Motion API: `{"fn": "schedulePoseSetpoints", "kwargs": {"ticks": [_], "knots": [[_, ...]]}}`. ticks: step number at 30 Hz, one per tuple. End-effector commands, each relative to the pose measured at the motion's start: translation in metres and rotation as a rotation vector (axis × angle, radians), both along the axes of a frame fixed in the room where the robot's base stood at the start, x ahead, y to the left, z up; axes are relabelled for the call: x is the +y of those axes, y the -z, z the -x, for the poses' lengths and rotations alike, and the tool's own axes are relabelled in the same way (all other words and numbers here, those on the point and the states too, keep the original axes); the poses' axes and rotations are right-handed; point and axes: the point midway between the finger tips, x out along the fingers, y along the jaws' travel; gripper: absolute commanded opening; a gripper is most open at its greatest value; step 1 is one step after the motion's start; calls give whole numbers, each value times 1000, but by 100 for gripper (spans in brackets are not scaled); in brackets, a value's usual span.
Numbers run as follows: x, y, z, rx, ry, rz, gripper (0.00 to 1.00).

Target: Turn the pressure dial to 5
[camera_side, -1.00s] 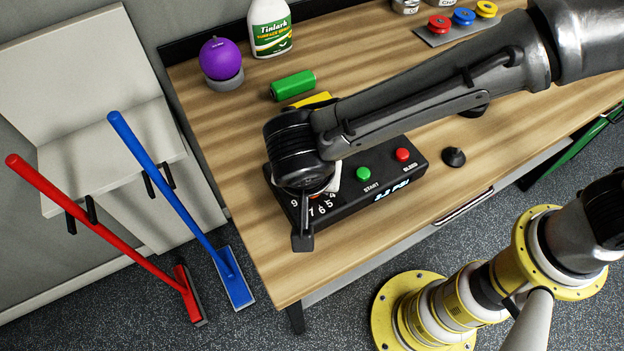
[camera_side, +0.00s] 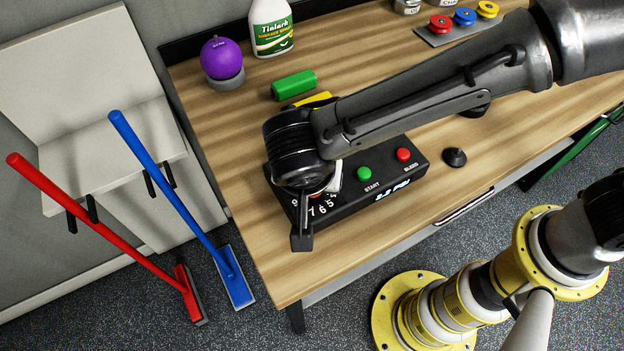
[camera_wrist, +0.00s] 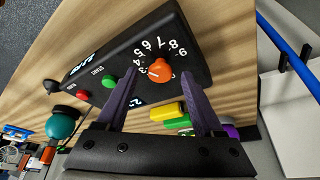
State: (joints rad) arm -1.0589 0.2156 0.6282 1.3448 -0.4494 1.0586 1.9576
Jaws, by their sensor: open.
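The pressure dial is an orange knob (camera_wrist: 159,70) on a black control box (camera_wrist: 100,62), ringed by white numbers. In the wrist view my gripper (camera_wrist: 160,74) is open, one dark finger on each side of the knob. I cannot tell whether the fingers touch it. The knob's pointer is too small to read surely; it seems to face left, near 3 or 4. In the side view my wrist covers most of the dial, and only some numbers, such as 7, 6 and 5, show on the box (camera_side: 350,203). The lit PSI readout is too blurred to read surely.
The box also carries a green START button (camera_side: 364,173) and a red button (camera_side: 403,155). A black knob-like piece (camera_side: 454,157) lies right of the box.

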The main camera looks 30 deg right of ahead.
Motion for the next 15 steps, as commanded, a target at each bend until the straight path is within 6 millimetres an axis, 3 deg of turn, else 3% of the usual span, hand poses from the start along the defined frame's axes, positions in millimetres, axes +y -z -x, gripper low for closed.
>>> {"fn": "schedulePoseSetpoints", "kwargs": {"ticks": [9, 15], "knots": [[14, -49, 16, -2, -2, -6, 69], [12, -87, 14, -2, 0, -4, 69]]}}
